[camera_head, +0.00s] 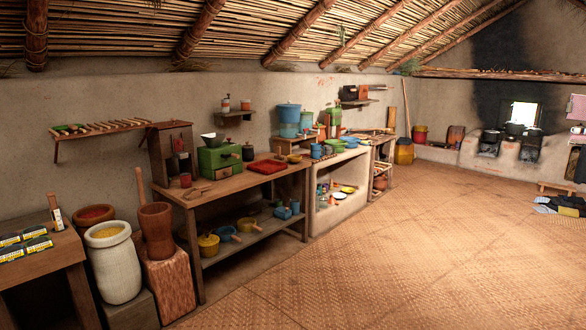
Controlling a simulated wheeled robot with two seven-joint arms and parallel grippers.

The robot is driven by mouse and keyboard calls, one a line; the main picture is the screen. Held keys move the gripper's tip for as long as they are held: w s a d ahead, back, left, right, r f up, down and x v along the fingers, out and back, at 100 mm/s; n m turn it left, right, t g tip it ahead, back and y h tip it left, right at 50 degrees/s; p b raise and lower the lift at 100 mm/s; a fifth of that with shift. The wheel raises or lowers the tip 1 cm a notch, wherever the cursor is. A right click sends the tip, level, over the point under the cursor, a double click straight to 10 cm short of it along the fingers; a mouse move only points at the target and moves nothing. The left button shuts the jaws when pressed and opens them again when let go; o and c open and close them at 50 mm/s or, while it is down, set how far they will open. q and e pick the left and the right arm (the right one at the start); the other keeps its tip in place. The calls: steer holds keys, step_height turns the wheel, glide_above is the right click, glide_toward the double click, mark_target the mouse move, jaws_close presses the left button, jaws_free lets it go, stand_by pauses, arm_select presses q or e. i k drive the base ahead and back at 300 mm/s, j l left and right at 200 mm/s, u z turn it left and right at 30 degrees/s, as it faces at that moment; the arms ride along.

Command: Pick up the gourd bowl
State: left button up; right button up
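I cannot pick out the gourd bowl with certainty. A small brownish bowl (294,158) sits at the right end of the long wooden table, beside the red tray, but it is too small to tell whether it is a gourd. Several other bowls and pans stand on the counter beyond and on the table's lower shelf. Neither of my grippers shows in the head view.
The long wooden table (228,186) runs along the left wall, with a green box (219,160) and a red tray (267,167) on it. A mud counter (338,213) adjoins it. A white sack (113,264) and wooden mortar (157,230) stand nearer.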

mark_target(294, 159)
steer(key=i, duration=3.1)
steer(key=i+u, duration=0.2)
steer(key=i, duration=0.35)
steer(key=i+l+u, duration=0.2)
steer(key=i, duration=0.3)
steer(key=i+l+u, duration=0.2)
steer(key=i, duration=0.3)
steer(key=i+l+u, duration=0.25)
steer(key=i, duration=0.3)
